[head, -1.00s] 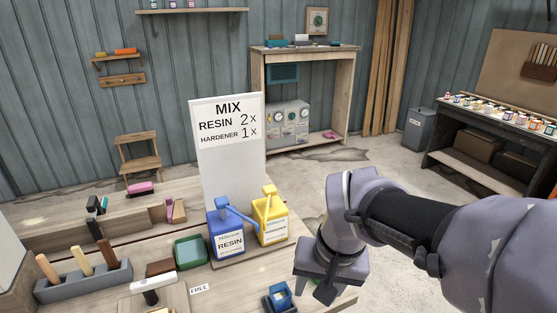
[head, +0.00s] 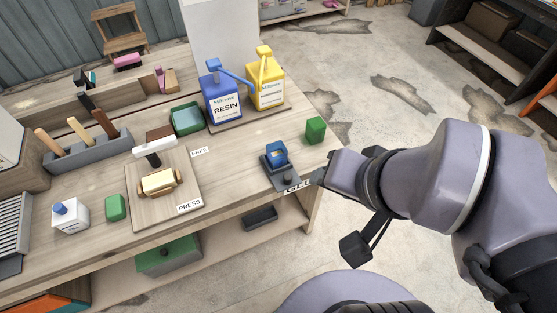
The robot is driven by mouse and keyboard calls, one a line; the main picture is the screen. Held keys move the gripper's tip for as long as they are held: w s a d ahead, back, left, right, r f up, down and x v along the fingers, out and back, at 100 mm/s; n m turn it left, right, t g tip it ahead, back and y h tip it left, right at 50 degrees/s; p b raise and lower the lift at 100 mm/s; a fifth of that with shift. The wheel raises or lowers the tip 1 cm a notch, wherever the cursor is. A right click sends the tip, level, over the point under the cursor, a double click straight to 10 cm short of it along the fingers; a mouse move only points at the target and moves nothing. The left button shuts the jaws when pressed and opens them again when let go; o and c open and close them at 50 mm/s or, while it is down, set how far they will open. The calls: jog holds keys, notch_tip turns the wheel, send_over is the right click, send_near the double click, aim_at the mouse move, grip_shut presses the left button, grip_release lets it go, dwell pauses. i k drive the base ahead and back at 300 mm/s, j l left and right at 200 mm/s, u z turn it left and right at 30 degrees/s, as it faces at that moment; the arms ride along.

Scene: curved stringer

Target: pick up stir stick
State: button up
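Three stick-like wooden pieces stand tilted in a grey holder (head: 90,154) at the left of the bench: an orange-brown one (head: 46,140), a pale tan one (head: 79,131) and a dark brown one (head: 104,123). I cannot tell for sure which, if any, is the stir stick. My gripper (head: 319,176) is at the bench's right front corner, far to the right of the holder. Its fingers are small and dark, and I cannot make out whether they are open. I see nothing held in it.
A blue cup (head: 277,153) sits on a dark base near my gripper, beside a green block (head: 315,130). A wooden press board (head: 150,206) lies in front.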

aim_at(75, 125)
jog(key=u, duration=1.75)
jog(key=i+j+z, duration=0.1)
jog(key=i+j, duration=0.35)
jog(key=i, duration=0.2)
jog(key=i+j+z, duration=0.15)
jog(key=i+j, duration=0.3)
jog(key=i, duration=0.15)
